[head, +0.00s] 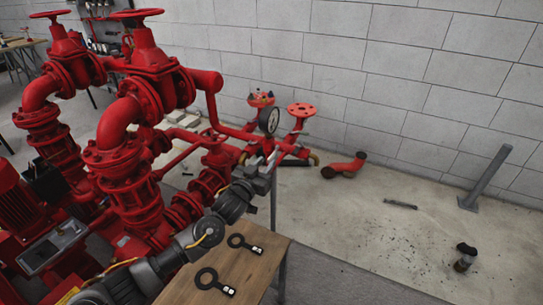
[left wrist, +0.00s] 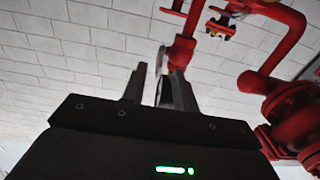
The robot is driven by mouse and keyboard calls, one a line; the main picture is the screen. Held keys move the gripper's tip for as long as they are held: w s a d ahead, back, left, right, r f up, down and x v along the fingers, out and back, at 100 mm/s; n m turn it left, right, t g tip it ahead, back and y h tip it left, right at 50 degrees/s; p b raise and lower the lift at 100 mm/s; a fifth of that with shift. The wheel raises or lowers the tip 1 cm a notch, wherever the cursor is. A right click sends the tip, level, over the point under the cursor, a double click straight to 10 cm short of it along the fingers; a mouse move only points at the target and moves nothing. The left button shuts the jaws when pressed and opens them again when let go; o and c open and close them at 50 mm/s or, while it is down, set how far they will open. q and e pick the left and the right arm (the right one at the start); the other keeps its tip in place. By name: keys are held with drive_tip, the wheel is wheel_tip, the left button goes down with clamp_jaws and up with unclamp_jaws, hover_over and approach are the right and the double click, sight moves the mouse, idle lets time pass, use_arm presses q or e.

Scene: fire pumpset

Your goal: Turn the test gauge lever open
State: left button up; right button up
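A round gauge (head: 269,121) with a pale face and dark rim stands on the red pipework in the head view. My left gripper (head: 272,160) is just below it, close to the pipe. In the left wrist view the two fingers of my left gripper (left wrist: 158,80) stand apart. The gauge (left wrist: 163,76) shows nearly edge-on between or behind them; I cannot tell whether they touch it. A small red and yellow fitting (head: 261,98) is above and left of the gauge, and it also shows in the left wrist view (left wrist: 222,26). I cannot make out the test gauge lever clearly.
Red pumps and valves with handwheels (head: 136,14) fill the left. A wooden table (head: 250,274) below my left arm holds two black ring-shaped tools (head: 243,243). A red elbow pipe (head: 344,165) and a grey post (head: 486,178) are on the floor. A block wall stands behind.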

sight(274, 154)
use_arm(q)
drive_tip(key=shift+x, duration=2.35)
drive_tip(key=shift+d, duration=0.1)
drive_tip(key=shift+c, duration=0.4)
clamp_jaws()
